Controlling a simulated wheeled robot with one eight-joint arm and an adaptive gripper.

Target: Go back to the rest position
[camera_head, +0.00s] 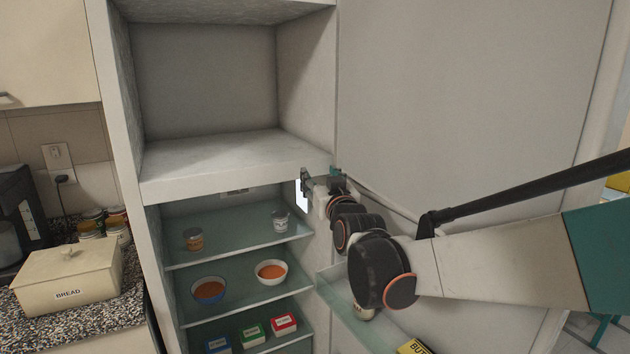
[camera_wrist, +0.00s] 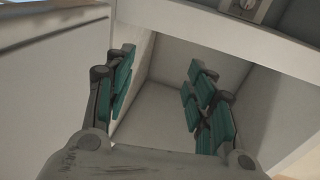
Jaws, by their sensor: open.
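My gripper (camera_head: 306,183) is at the upper right of the open fridge, just below the empty cabinet niche, in the head view. My arm reaches in from the right, in front of the open fridge door. In the wrist view, the two teal-padded fingers of my gripper (camera_wrist: 162,100) stand wide apart with nothing between them. Pale panels show behind them.
The fridge's glass shelf (camera_head: 235,232) holds two small cups (camera_head: 194,239) (camera_head: 280,220). Below are two bowls (camera_head: 208,290) (camera_head: 271,272) and several small boxes (camera_head: 283,323). A door shelf (camera_head: 340,309) sits under my arm. A bread box (camera_head: 67,277) stands on the left counter.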

